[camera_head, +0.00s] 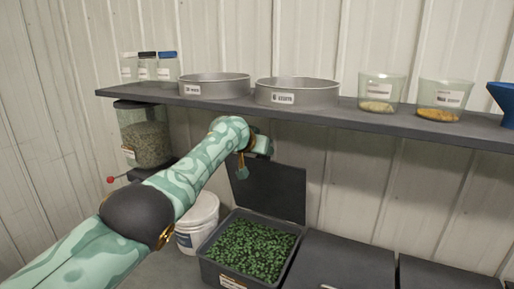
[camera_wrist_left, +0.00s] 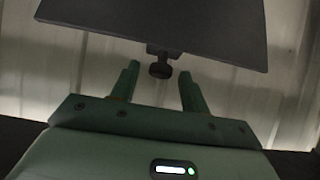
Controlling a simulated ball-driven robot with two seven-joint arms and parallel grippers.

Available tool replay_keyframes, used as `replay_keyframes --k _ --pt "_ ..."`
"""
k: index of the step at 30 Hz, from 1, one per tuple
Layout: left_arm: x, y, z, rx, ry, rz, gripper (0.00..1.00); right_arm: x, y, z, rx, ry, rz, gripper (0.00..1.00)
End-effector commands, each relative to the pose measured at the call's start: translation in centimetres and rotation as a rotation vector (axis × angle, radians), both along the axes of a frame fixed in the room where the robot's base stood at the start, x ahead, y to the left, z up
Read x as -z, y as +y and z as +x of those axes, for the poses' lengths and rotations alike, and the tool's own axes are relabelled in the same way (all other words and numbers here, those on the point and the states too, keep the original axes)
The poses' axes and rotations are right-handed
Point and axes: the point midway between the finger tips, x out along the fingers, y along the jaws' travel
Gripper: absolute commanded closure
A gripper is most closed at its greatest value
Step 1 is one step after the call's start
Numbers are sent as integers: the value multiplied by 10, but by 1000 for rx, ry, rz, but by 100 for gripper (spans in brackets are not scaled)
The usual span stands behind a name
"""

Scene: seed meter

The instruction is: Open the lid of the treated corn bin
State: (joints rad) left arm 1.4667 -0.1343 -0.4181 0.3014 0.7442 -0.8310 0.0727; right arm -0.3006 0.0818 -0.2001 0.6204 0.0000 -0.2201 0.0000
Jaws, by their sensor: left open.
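The bin of green kernels (camera_head: 203,265) stands at the bottom middle of the head view; its front label is too small to read. Its dark lid (camera_head: 280,190) stands raised, nearly upright, at the back of the bin. My left gripper (camera_head: 243,170) is at the lid's upper left edge in the head view, partly hidden by my wrist. In the left wrist view the lid (camera_wrist_left: 160,22) fills the top, and its dark knob (camera_wrist_left: 160,70) appears between the tips of my open fingers, with gaps on both sides. My right gripper is not in view.
Closed dark bins (camera_head: 345,262) stand to the right. A white bucket (camera_head: 197,226) is left of the open bin. A shelf (camera_head: 330,118) above holds sieves (camera_head: 297,92), clear cups (camera_head: 381,92) and bottles. A grain hopper (camera_head: 146,140) hangs at left.

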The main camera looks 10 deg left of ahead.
Motion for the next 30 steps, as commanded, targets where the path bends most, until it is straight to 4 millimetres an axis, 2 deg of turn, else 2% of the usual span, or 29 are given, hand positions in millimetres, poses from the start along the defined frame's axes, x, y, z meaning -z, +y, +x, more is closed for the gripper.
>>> replay_keyframes --k 5,15,20,30 --pt "-8 3 -3 -1 -1 2 54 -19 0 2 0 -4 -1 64" --pt "-24 9 -25 2 0 1 54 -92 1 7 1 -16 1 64" --pt "-30 16 -43 1 0 1 54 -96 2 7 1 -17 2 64" --pt "-65 36 -98 -1 -3 -1 54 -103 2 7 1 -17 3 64"
